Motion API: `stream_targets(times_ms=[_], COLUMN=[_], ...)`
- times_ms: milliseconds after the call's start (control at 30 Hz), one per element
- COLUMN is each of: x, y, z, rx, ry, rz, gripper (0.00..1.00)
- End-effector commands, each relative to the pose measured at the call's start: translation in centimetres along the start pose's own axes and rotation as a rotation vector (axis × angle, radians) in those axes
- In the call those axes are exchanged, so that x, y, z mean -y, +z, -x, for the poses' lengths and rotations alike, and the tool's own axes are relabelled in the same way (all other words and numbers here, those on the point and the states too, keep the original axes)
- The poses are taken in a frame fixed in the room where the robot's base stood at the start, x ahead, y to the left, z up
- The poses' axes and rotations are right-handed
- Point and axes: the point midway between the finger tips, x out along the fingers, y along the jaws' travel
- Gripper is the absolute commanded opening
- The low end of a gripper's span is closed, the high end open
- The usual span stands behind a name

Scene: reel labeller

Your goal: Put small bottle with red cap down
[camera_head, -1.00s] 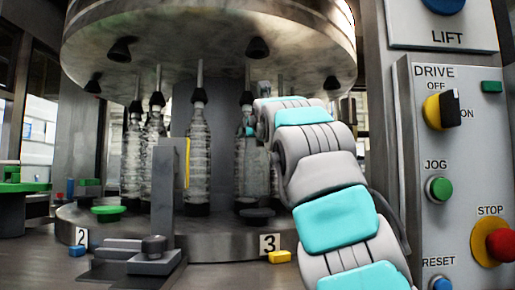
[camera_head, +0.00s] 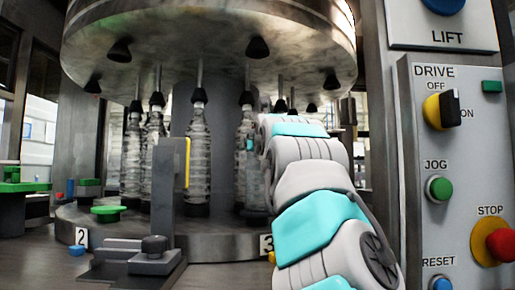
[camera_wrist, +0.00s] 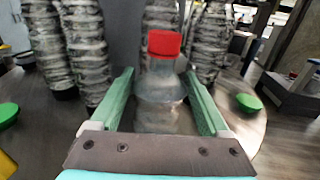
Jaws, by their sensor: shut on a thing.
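The small clear bottle with a red cap (camera_wrist: 163,75) stands upright between the two green fingers of my gripper (camera_wrist: 160,100) in the wrist view. My gripper is shut on its body, below the neck. The bottle's base is hidden behind the gripper's palm, so I cannot tell whether it touches the surface below. In the head view my arm hides the gripper and the red-capped bottle.
Several tall ribbed bottles (camera_head: 198,165) stand on the round carousel (camera_head: 210,240) under black cones. A green disc (camera_head: 107,210) and a post with a yellow strip (camera_head: 167,195) are at its front. A control panel (camera_head: 452,180) is at the right.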

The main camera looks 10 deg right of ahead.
Motion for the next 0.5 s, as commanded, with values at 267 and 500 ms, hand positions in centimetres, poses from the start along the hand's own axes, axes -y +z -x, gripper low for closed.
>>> stream_targets(times_ms=[267, 500], x=[-0.02, 0.01], y=[-0.09, -0.25], z=[0.05, 0.00], rx=[0.002, 0.001], ry=[0.000, 0.000], rz=[0.000, -0.001], gripper=[0.00, 0.99])
